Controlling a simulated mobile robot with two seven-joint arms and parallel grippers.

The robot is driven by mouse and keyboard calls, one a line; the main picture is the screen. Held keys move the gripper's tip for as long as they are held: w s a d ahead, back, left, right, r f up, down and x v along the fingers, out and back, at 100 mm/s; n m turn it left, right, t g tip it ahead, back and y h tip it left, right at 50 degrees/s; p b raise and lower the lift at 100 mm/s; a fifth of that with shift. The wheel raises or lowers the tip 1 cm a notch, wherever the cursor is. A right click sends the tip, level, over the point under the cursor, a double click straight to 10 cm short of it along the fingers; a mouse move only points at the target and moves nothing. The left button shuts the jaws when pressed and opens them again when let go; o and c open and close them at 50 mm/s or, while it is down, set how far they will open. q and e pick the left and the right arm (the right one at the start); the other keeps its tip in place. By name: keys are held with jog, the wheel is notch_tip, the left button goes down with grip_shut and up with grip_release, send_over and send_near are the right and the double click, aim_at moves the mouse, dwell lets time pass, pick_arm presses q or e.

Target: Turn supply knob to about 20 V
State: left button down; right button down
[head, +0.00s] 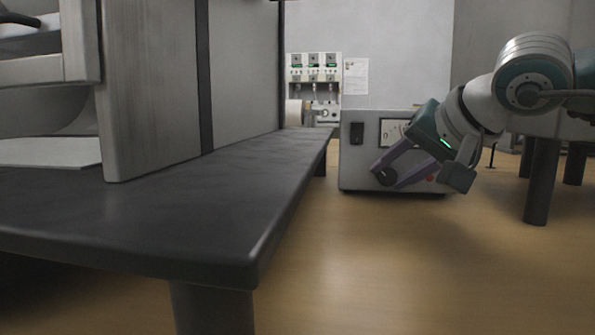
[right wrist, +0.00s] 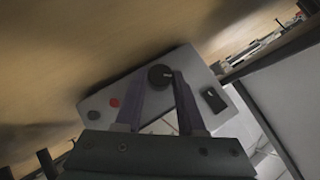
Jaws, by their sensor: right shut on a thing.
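The supply is a grey box (head: 362,170) on the wooden surface, seen beyond the dark bench in the head view. Its front panel also shows in the right wrist view (right wrist: 205,80). It has a round black knob (right wrist: 160,76) low on the panel. My right gripper (head: 385,174) comes in from the right, with its purple fingers on either side of the knob, shut on it. The fingers also show in the right wrist view (right wrist: 161,78). A pale meter (head: 393,131) is partly hidden by my gripper, and its reading is too small to tell. My left gripper is not in view.
A black switch (head: 357,133) is at the panel's upper left. A red terminal (right wrist: 114,102) and a dark one (right wrist: 94,115) are beside the knob. A dark bench (head: 235,195) with a large grey cabinet (head: 150,80) fills the left. The floor in front is clear.

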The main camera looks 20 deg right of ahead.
jog(key=c, duration=0.5)
grip_release()
jog(key=p+v, duration=0.1)
jog(key=v, duration=0.9)
jog(key=shift+p, duration=0.3)
